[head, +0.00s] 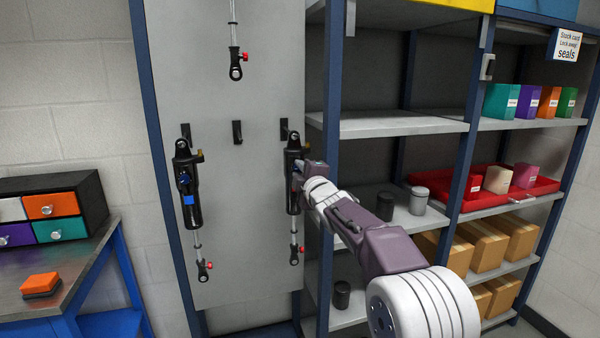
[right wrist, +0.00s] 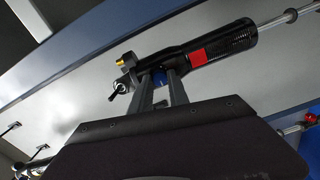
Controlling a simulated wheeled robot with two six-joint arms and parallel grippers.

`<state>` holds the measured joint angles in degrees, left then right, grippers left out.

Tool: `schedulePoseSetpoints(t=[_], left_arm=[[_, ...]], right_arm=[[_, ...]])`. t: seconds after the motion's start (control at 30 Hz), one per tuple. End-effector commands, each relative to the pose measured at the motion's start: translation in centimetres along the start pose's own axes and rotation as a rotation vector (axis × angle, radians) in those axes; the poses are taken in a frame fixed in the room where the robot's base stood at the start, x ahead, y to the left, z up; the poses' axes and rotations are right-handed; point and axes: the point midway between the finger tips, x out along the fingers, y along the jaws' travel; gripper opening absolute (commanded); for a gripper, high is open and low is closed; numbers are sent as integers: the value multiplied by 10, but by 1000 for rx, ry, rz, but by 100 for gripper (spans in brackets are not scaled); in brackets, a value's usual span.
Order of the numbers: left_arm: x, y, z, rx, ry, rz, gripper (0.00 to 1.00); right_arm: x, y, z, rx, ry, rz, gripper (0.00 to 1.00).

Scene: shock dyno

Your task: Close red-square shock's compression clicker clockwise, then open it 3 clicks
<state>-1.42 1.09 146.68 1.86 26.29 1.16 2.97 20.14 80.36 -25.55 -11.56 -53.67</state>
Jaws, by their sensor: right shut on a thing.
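The red-square shock (head: 293,201) hangs on the grey panel, right of the other lower shock. Its red square (right wrist: 198,57) shows on the black body in the right wrist view. A gold knob (right wrist: 121,62) sits near its top end. My right gripper (head: 299,168) is at the upper part of this shock. In the right wrist view its fingers (right wrist: 163,82) are shut on a small blue knob (right wrist: 160,77), mostly hidden between them. I take it for the compression clicker. Its markings and turn position cannot be seen. My left gripper is not in view.
A shock with a blue square (head: 188,200) hangs to the left. Another shock's lower end (head: 235,65) shows above. Shelves (head: 395,125) with cans, boxes and a red tray (head: 535,189) stand right. A bench (head: 85,262) with a drawer unit (head: 55,208) stands left.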

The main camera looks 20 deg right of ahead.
Motion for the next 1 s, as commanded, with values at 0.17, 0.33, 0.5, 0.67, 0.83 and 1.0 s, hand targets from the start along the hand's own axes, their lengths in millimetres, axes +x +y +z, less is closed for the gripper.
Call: schedulePoseSetpoints(t=[0.17, 0.33, 0.5, 0.67, 0.83, 1.0], left_arm=[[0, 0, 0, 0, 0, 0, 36], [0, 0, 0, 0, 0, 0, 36], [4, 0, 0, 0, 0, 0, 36], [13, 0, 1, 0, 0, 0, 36], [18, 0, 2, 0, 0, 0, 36], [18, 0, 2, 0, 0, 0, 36]], right_arm=[[0, 0, 0, 1, 0, -1, 43], [0, 0, 0, 1, 0, 0, 43], [-7, 0, 0, 1, 0, 1, 43], [-38, -1, 1, 0, 0, 3, 43], [-73, -1, 1, 0, -1, 1, 43], [-89, 0, 0, 0, 0, 0, 43]])
